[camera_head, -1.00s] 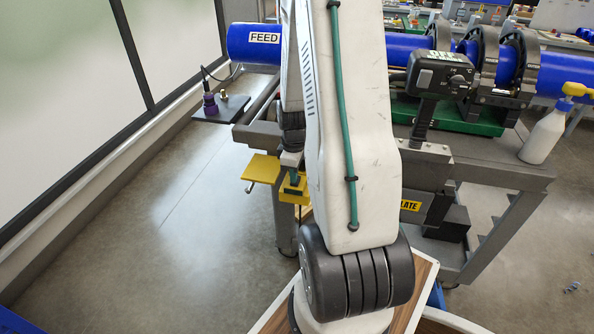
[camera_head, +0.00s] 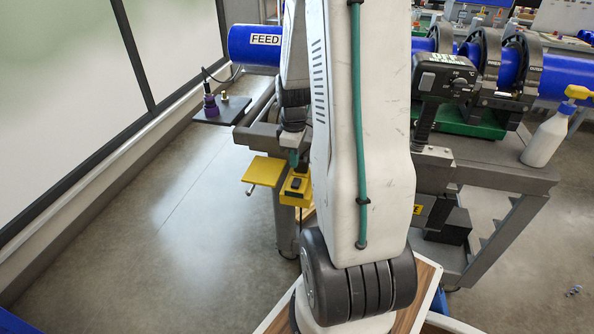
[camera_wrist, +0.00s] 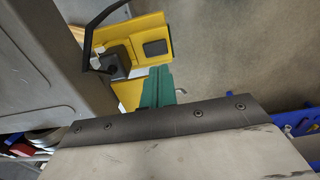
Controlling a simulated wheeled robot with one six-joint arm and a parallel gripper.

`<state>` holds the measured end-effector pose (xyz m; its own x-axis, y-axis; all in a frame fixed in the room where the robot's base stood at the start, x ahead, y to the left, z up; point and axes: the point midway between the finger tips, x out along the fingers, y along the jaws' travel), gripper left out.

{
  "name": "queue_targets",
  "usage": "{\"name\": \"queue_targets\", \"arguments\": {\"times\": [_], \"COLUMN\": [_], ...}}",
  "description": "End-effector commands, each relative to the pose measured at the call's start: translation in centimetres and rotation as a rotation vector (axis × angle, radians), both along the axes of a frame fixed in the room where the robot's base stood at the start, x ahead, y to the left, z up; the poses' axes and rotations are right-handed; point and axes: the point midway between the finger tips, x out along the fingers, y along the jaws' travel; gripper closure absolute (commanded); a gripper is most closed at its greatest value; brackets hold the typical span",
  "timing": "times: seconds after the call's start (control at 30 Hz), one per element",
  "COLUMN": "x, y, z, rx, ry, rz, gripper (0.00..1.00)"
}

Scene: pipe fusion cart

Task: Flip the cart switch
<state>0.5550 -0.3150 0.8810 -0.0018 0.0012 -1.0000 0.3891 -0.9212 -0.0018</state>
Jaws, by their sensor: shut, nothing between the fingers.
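The cart switch is a black rocker on a yellow box (camera_head: 297,186) at the cart's near left side, next to a flat yellow plate (camera_head: 263,170). My gripper (camera_head: 293,157) has green fingers and is just above and behind the box in the head view, apart from the rocker as far as I can tell. In the wrist view my green fingers (camera_wrist: 158,86) are together and empty. Yellow parts (camera_wrist: 135,32) with a dark square and a dark block lie just beyond the fingertips there. I cannot tell which way the rocker is set.
The grey cart frame (camera_head: 495,178) carries a blue pipe (camera_head: 566,76) in dark clamps. A black control box (camera_head: 445,77) stands on a post, and a white spray bottle (camera_head: 547,135) is at right. A small dark shelf (camera_head: 221,110) juts out left. The floor at left is clear.

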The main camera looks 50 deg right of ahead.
Motion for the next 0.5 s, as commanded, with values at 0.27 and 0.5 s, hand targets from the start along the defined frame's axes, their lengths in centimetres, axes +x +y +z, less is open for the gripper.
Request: {"name": "queue_targets", "arguments": {"times": [0.27, 0.5], "x": [0.0, -0.1], "y": [-0.2, -0.2], "z": [5.5, 7.0], "rx": [-0.002, 0.000], "ry": [-0.003, -0.001], "rz": [-0.003, -0.004], "gripper": [1.00, 1.00]}}
